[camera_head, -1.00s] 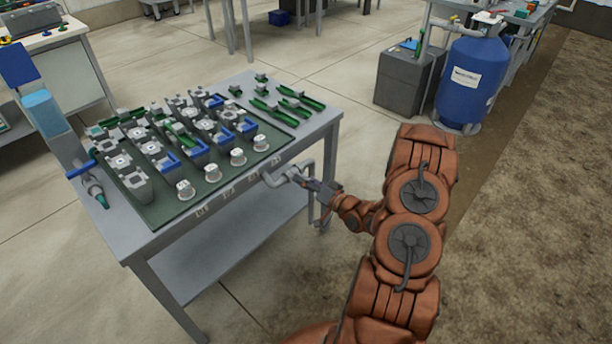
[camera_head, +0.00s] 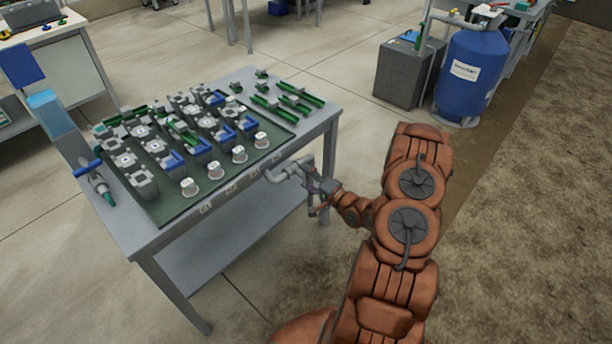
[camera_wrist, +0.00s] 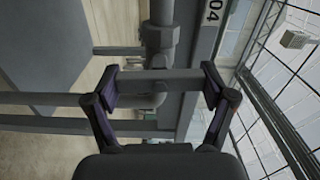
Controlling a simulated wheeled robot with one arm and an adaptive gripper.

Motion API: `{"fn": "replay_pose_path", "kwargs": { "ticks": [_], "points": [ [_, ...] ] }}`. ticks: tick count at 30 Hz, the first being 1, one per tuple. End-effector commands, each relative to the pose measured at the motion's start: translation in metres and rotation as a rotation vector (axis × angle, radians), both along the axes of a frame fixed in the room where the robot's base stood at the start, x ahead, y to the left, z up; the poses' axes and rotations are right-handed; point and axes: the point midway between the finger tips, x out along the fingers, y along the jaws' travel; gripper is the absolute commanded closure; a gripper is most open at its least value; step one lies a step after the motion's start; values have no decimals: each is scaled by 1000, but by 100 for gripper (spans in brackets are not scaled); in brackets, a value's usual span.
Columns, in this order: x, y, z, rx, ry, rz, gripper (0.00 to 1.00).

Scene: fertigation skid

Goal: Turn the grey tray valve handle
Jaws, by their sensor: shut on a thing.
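A grey pipe fitting with the grey tray valve handle (camera_head: 304,172) sticks out from the front edge of the workbench in the head view. My gripper (camera_head: 314,186) is at this handle, on the side facing my arm. In the wrist view, the grey handle bar (camera_wrist: 160,78) spans the space between the two fingers of my gripper (camera_wrist: 160,88), and they are shut on it. Behind the bar, a thicker grey pipe and collar (camera_wrist: 160,38) run up. The exact finger contact is too small to tell in the head view.
The workbench (camera_head: 155,238) carries a green mat with several grey, blue and green fittings and white knobs. A label reading "04" (camera_wrist: 212,12) is on the bench edge beside the pipe. A blue tank (camera_head: 468,75) and grey box (camera_head: 404,72) stand behind at right; floor between is clear.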

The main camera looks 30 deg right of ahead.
Motion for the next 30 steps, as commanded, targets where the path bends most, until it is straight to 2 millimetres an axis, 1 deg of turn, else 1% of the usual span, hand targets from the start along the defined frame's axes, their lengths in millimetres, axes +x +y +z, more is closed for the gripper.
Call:
{"fn": "replay_pose_path", "kwargs": {
  "ticks": [7,19,20,24,25,30],
  "points": [
    [1,-1,1,45,8,-1,52],
    [0,-1,1,50,11,-1,52],
    [0,-1,1,50,11,-1,16],
    [0,-1,0,51,11,-1,2],
    [0,-1,0,51,11,-1,0],
    [0,0,0,51,12,-1,0]
  ]
}}
